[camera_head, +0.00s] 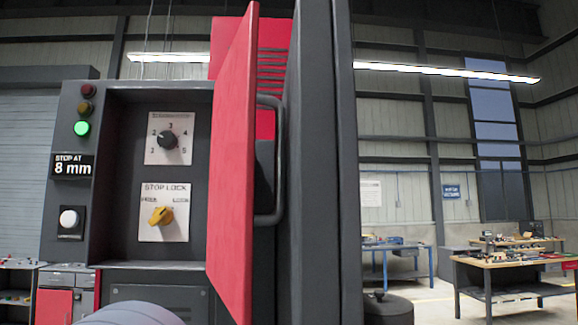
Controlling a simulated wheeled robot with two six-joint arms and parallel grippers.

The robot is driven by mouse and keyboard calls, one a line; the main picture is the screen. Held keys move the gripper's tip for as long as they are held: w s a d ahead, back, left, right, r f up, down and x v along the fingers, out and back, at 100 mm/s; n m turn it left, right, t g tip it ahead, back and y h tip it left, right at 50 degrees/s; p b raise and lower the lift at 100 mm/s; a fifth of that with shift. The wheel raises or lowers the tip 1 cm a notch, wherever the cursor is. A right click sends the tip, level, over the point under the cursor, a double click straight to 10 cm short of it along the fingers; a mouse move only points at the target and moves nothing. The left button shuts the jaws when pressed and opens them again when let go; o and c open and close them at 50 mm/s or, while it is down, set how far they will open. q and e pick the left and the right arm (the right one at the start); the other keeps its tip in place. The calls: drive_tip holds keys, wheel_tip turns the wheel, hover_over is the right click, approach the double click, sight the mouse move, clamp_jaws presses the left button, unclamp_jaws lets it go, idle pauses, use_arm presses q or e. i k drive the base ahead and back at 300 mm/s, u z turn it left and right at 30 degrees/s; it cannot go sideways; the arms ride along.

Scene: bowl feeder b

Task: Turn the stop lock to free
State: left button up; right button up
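The stop lock knob (160,216) is yellow and sits on a white plate (178,233) headed "STOP LOCK", inside the dark recess of the machine cabinet. The plate has a small label on the upper left, too blurred to read surely, and "LOCK" on the upper right. The knob is turned at a slant; I cannot tell surely which label it points at. Neither of my grippers is in view. Nothing touches the knob.
A red door (232,160) with a dark handle (279,160) stands open right of the recess. A black numbered dial (168,140) sits above the knob. A green lamp (81,128) is lit, and a white button (69,220) is at the left. A rounded grey shape shows at the bottom edge.

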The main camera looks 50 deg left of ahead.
sight(161, 216)
drive_tip(key=z, duration=1.05)
drive_tip(key=i, duration=1.25)
drive_tip(key=u, duration=3.9)
drive_tip(key=i, duration=0.5)
drive_tip(key=z, duration=0.05)
drive_tip(key=k, duration=0.3)
drive_tip(key=u, duration=0.75)
drive_tip(key=i, duration=0.35)
drive_tip(key=z, duration=0.75)
